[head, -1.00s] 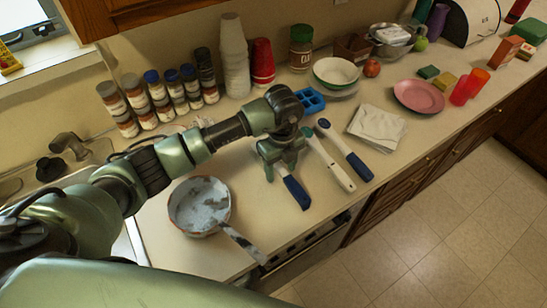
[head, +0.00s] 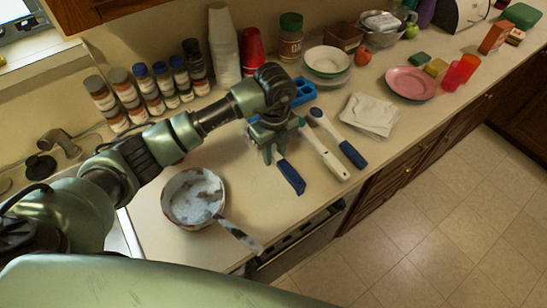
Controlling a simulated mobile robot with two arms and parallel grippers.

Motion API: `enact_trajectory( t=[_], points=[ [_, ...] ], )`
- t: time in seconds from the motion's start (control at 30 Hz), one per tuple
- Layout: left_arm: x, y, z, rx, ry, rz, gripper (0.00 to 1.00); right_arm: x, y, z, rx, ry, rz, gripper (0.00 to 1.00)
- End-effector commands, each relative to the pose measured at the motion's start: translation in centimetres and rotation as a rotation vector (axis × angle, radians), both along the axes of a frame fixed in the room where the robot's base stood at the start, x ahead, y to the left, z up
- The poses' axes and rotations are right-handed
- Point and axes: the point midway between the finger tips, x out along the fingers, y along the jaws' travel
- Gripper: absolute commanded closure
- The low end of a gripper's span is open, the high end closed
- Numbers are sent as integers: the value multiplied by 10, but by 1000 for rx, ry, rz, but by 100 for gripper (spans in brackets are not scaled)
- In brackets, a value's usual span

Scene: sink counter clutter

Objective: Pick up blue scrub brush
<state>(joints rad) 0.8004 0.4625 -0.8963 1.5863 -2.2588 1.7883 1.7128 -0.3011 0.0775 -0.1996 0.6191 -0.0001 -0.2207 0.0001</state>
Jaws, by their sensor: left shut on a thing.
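A brush with a blue handle end (head: 291,177) is at my left gripper (head: 271,158), on the counter near its front edge. My left gripper points down and is shut on this brush. The brush's head is hidden behind my gripper and wrist, and I cannot tell whether the brush is clear of the counter. To its right lie a white-handled brush with some green (head: 323,151) and a white brush with a dark blue handle end (head: 350,153). My right gripper is not in view.
A worn pan (head: 193,198) stands left of the brush, its handle toward the front edge. Behind are several spice jars (head: 163,88), stacked white cups (head: 223,45) and a blue tray (head: 303,92). White cloths (head: 370,114) and a pink plate (head: 411,83) lie to the right.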

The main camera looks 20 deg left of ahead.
Motion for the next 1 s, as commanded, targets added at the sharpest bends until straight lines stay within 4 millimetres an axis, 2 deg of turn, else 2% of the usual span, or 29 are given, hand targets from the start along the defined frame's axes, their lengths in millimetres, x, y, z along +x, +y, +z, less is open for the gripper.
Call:
enact_trajectory(
  t=[0.33, 0.4, 0.5, 0.73, 1.0],
  points=[
    [2, 0, 90, -1, -9, -1, 100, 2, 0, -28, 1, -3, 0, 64],
    [2, 1, 113, 3, -11, 0, 100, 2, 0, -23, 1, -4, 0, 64],
    [2, 1, 135, 2, -9, 0, 100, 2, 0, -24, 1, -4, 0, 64],
    [1, 0, 166, 0, -4, 0, 100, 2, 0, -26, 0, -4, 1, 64],
    [0, 0, 175, -1, 1, 1, 100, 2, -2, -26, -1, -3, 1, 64]
  ],
)
